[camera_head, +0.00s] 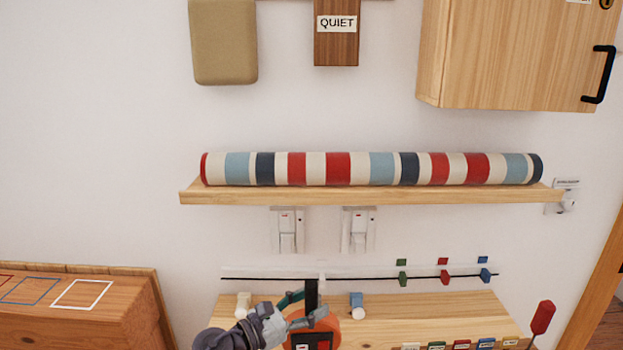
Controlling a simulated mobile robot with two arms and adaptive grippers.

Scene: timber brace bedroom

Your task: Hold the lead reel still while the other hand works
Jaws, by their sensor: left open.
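An orange round thing that looks like the lead reel (328,337) shows at the bottom middle of the head view, on a wooden bench (455,310). A dark upright post stands at it, and its lower part is cut off by the frame edge. My left gripper (313,306) comes in from the lower left and is open at the reel's upper left, overlapping it in the picture. I cannot tell whether the fingers touch it. My right gripper is not in view.
A wall shelf (370,196) with a long striped roll (370,168) spans above the bench. A thin black line (350,278) with small coloured clips runs behind it. A red-handled thing (542,318) stands at right. A wooden box (120,315) is at left.

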